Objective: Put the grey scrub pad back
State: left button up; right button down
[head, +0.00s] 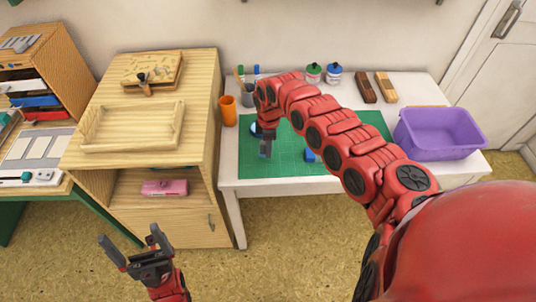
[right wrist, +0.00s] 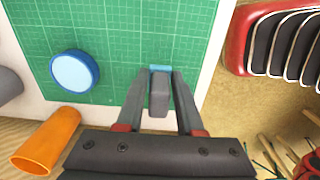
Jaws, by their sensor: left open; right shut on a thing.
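My right gripper (head: 266,136) is over the left part of the green mat, shut on a small grey block, which I take to be the grey scrub pad (head: 265,148). In the right wrist view the grey pad (right wrist: 158,98) sits between the two fingers (right wrist: 157,80); a light-blue edge shows just beyond it, and I cannot tell whether it belongs to the pad. My left gripper (head: 130,243) is open and empty, low in front of the wooden cabinet.
The green mat (head: 345,125) lies on a white table. Near my right gripper are a round blue-topped thing (right wrist: 75,71) and an orange cup (head: 228,110). A purple bin (head: 440,134) stands right. The wooden tray (head: 130,125) on the cabinet looks empty. A pink thing (head: 165,188) lies on its shelf.

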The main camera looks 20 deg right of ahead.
jog(key=shift+w, duration=0.3)
notch_tip(320, 180, down, 3)
jog(key=shift+s+a+r+p, duration=0.1)
jog(key=shift+p, duration=0.3)
jog(key=shift+f, duration=0.4)
jog(key=shift+f, duration=0.15)
jog(key=c, duration=0.5)
grip_release()
jog(key=shift+c, duration=0.2)
